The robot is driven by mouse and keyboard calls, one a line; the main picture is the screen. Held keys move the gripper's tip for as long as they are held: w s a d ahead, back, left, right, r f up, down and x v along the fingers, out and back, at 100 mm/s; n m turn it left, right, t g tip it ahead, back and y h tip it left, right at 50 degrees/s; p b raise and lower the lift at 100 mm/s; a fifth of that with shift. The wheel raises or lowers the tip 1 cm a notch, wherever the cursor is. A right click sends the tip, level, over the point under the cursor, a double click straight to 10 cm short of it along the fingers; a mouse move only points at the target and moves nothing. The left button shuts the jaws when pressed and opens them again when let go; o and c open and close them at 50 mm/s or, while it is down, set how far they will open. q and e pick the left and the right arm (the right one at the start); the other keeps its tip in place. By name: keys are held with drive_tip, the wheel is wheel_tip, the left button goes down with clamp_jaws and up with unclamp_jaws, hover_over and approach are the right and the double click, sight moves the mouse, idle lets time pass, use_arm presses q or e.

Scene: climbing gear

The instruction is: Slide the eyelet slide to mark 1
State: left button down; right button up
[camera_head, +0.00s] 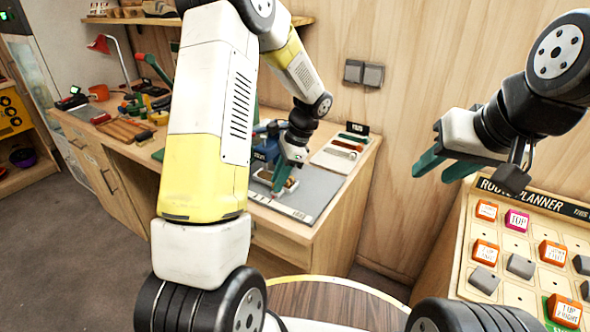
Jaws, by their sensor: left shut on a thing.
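My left gripper (283,178) points down at a small fixture (291,187) on the grey bench mat (314,190). Its green fingers are shut on a small part there, apparently the eyelet slide, which the fingers largely hide. Mark 1 cannot be made out at this size. My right gripper (441,168) is in the air at the right, far from the fixture. Its green fingers are apart with nothing between them.
A tray of tools (341,150) lies at the bench's back right. Several tools, including a red lamp (103,45), stand at the bench's left. A route planner board (515,222) with labelled blocks stands at the right. My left arm hides part of the bench.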

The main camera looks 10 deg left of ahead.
use_arm(q)
drive_tip(key=shift+w+r, duration=0.1)
drive_tip(key=c, duration=1.3)
unclamp_jaws()
drive_tip(key=shift+o, duration=0.2)
drive_tip(key=v, duration=0.7)
drive_tip(key=shift+d+r, duration=0.15)
drive_tip(key=shift+r, duration=0.2)
drive_tip(key=shift+r, duration=0.1)
drive_tip(key=s+r+n+t+h, duration=0.3)
drive_tip(key=s+r+n, duration=0.3)
drive_tip(key=s, duration=0.5)
drive_tip(key=s+d+r+n+t+h, duration=0.1)
drive_tip(key=s+r+n+t+h, duration=0.2)
drive_tip(key=s+r+n+t, duration=0.2)
drive_tip(key=s+r+n, duration=0.1)
drive_tip(key=s+r, duration=0.2)
drive_tip(key=s, duration=0.2)
drive_tip(key=shift+s+r, duration=0.4)
